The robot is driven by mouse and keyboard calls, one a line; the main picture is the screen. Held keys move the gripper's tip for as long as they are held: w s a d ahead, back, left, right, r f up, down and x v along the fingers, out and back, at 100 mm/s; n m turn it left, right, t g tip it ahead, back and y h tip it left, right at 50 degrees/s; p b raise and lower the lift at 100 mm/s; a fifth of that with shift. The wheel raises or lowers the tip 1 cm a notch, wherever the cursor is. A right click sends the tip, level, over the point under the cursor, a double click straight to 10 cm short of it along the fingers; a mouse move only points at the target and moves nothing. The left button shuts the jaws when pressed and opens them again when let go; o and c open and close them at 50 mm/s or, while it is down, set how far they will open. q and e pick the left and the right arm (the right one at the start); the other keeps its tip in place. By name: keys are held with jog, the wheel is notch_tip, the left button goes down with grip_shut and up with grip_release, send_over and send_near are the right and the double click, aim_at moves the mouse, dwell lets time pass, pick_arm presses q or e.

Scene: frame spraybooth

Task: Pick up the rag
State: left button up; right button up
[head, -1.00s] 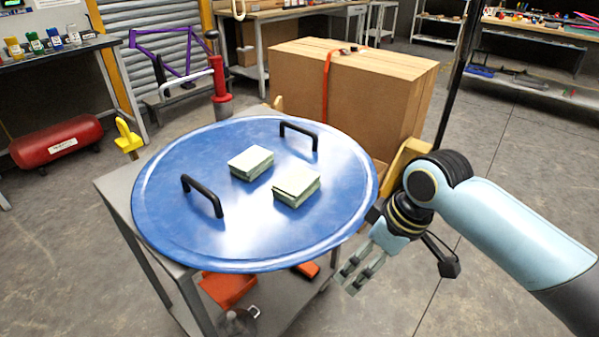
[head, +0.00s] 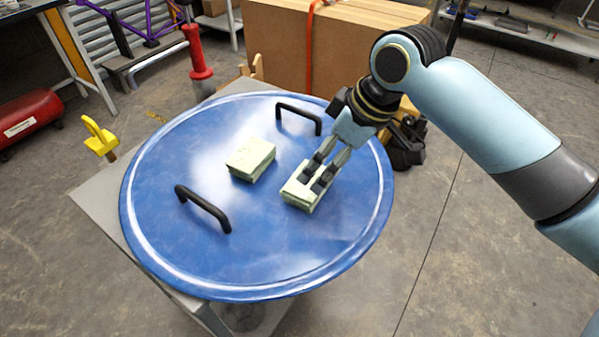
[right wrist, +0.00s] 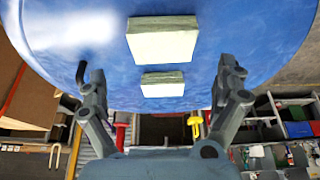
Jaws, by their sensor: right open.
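Two folded pale green rags lie on a round blue tray (head: 255,262) with two black handles. The right-hand rag (head: 298,197) is partly covered by my right gripper (head: 313,181), whose fingertips are over it in the head view. The other rag (head: 250,159) lies to its left, clear of the gripper. In the right wrist view the larger-looking rag (right wrist: 162,40) and the smaller-looking rag (right wrist: 162,85) both show in the gap between the spread fingers (right wrist: 162,80). My right gripper is open and empty. I cannot tell whether its fingertips touch the rag. My left gripper is not in view.
The black handles (head: 203,209) and (head: 299,117) stand up from the tray. The tray rests on a grey table (head: 95,195). A large cardboard box (head: 350,45) stands behind it.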

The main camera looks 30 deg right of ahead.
aim_at(310, 181)
jog(key=x, duration=0.3)
jog(key=shift+s+a+f, duration=0.1)
jog(key=shift+f, duration=0.1)
jog(key=shift+w+a+f, duration=0.1)
jog(key=shift+w+f, duration=0.15)
jog(key=shift+f, duration=0.05)
jog(key=x, duration=0.3)
jog(key=shift+w+a+f, duration=0.25)
jog(key=shift+w+f, duration=0.05)
jog(key=shift+w+f+b, duration=0.2)
jog(key=shift+f+b, duration=0.1)
jog(key=shift+f, duration=0.2)
jog(key=shift+c, duration=0.9)
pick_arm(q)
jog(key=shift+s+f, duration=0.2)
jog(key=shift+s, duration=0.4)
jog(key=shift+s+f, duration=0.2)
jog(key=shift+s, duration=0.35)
pick_arm(e)
jog(key=c, duration=0.5)
